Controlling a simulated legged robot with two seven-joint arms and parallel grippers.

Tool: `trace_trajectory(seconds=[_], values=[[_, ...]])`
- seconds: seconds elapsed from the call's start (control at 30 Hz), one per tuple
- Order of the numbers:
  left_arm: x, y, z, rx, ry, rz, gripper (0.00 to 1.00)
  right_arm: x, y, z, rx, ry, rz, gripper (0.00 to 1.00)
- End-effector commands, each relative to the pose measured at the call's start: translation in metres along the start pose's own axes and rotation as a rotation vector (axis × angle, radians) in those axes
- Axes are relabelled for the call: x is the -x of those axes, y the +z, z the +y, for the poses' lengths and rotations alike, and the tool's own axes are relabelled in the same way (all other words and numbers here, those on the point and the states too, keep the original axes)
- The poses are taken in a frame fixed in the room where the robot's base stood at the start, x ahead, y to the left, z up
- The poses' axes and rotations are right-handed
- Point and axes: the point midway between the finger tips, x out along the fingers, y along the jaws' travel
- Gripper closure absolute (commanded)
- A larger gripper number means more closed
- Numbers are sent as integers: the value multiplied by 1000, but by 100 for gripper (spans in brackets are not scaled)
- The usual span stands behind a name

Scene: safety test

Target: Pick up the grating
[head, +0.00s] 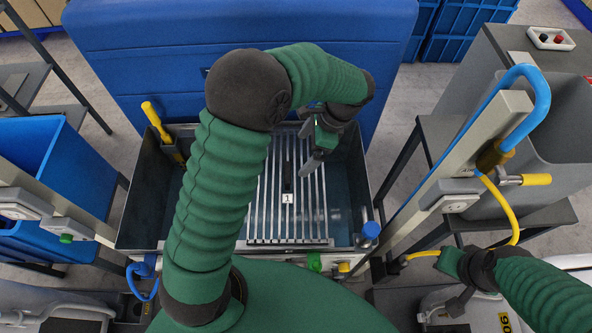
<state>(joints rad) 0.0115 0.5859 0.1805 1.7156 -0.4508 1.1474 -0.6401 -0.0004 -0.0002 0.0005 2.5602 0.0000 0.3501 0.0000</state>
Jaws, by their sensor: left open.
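The grating (262,218) is a panel of parallel metal bars lying in a grey metal basin (143,205). It has a dark slot and a white tag marked 1 at its middle. My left gripper (312,163) is open and points down over the upper right part of the grating. Whether it touches the bars cannot be told. My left arm crosses the basin and hides part of the grating's left side. My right gripper (452,284) is at the lower right, away from the basin, and its jaws are not clear.
A yellow-handled tool (155,120) stands at the basin's left back corner. A blue knob (371,230) is on its right front edge. A large blue case (150,50) stands behind. A post with a blue hose (540,90) and a yellow hose (505,205) rises at right.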

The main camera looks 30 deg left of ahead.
Motion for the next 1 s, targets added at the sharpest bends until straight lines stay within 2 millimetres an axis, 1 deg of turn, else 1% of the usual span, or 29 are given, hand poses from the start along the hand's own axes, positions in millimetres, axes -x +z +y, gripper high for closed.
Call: trace_trajectory(seconds=[0.03, 0.2, 0.3, 0.47, 0.63, 0.7, 0.8, 0.97, 1.0], values=[[-16, 0, 0, -1, 6, -4, 2, -1, 0, 0, -1, 0, 0, 100], [-64, 1, -5, -2, 11, 0, 2, -2, 1, 0, -1, 0, 0, 100], [-83, 2, -6, -1, 11, 3, 2, -2, 1, 0, -1, 0, 0, 100], [-99, 3, -6, 1, 10, 6, 2, -2, 0, 0, -1, 0, 0, 100], [-129, 0, -5, 0, 9, 3, 2, 0, 0, 0, 0, 0, 0, 100], [-138, -1, -5, 0, 8, 2, 2, 0, 0, 0, -1, 0, 0, 100], [-142, -2, -5, 0, 6, 4, 2, 0, 0, 0, -1, 0, 0, 100], [-143, -1, -6, 1, 6, 5, 2, 0, 0, 0, -1, 0, 0, 100], [-143, -1, -6, 1, 6, 6, 7, 0, 0, 0, -1, 0, 0, 100]])
